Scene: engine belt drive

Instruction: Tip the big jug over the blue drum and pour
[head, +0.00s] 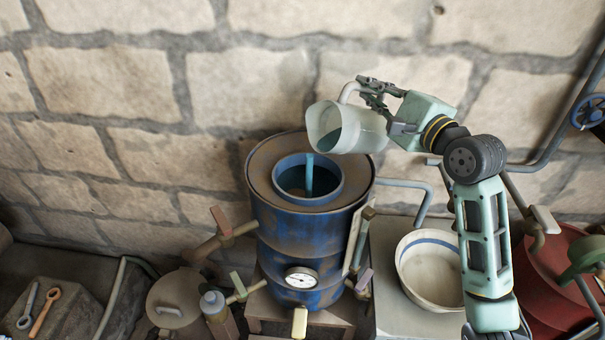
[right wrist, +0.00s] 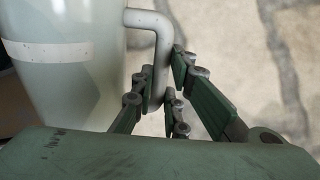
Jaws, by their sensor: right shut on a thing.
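The big jug (head: 358,130) is pale and translucent, and it is tipped to the left above the blue drum (head: 285,235). A thin blue stream (head: 310,173) runs from its mouth into the drum's round top opening, where dark liquid shows. My right gripper (head: 372,95) is shut on the jug's handle. In the right wrist view the jug (right wrist: 70,85) fills the left side, and its handle (right wrist: 160,55) runs down between the fingers (right wrist: 158,105). My left gripper is not in view.
A white bowl with a blue stripe (head: 432,268) stands right of the drum. A gauge (head: 301,278) and several valve handles stick out from the drum. A lidded pot (head: 178,300) and a small bottle (head: 212,304) stand at lower left. Wrenches (head: 43,312) lie far left. A stone wall is behind.

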